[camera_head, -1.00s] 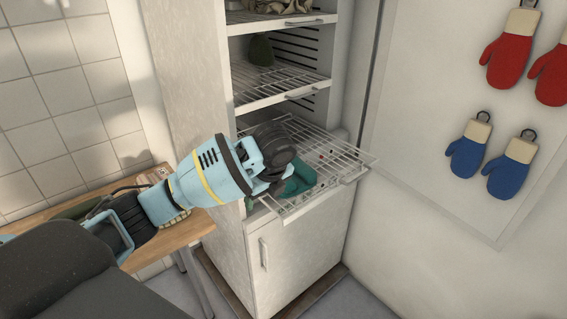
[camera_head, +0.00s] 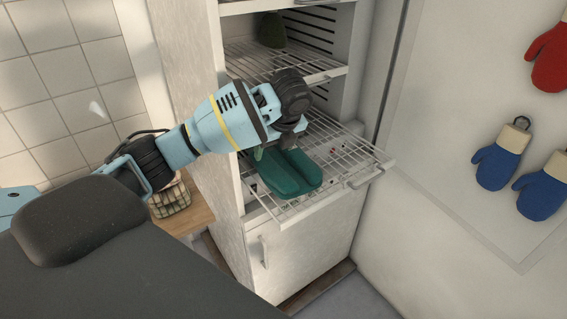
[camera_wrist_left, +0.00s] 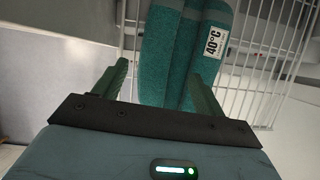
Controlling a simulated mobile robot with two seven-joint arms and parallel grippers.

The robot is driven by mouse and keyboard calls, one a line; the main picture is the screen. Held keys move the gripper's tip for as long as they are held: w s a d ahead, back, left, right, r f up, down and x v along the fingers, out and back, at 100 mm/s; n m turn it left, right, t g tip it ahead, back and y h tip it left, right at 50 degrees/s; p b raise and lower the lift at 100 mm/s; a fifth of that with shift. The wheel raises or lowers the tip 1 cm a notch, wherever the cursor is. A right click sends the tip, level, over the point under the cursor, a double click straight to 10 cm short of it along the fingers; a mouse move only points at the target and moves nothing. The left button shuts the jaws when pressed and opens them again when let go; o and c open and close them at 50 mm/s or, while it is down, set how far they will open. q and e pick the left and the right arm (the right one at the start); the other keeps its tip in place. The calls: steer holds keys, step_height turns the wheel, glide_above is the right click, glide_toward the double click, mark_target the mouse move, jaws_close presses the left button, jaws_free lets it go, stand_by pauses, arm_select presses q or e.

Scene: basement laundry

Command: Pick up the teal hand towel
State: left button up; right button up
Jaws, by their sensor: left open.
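The teal hand towel (camera_head: 286,176) lies folded on the pulled-out wire rack (camera_head: 340,160) of the white cabinet in the head view. In the left wrist view the towel (camera_wrist_left: 172,52) shows as folded rolls side by side, with a white "40°C" label, and stretches ahead of the fingers. My right gripper is in neither view.
The white cabinet (camera_head: 305,255) has another wire shelf (camera_head: 285,62) above, holding a dark green item (camera_head: 272,30). A wooden table (camera_head: 192,218) with a basket (camera_head: 170,198) stands at left. Blue mitts (camera_head: 500,155) and a red mitt (camera_head: 551,58) hang on the right wall.

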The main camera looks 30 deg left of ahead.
mark_target(270, 163)
arm_select(q)
steer(key=shift+x, duration=0.85)
steer(key=x, duration=0.3)
steer(key=shift+s+f, duration=0.25)
steer(key=shift+f, duration=0.25)
steer(key=shift+w+a+f, duration=0.2)
steer(key=shift+f, duration=0.4)
steer(key=shift+c, duration=0.3)
steer(key=c, duration=1.1)
steer(key=shift+r, duration=0.15)
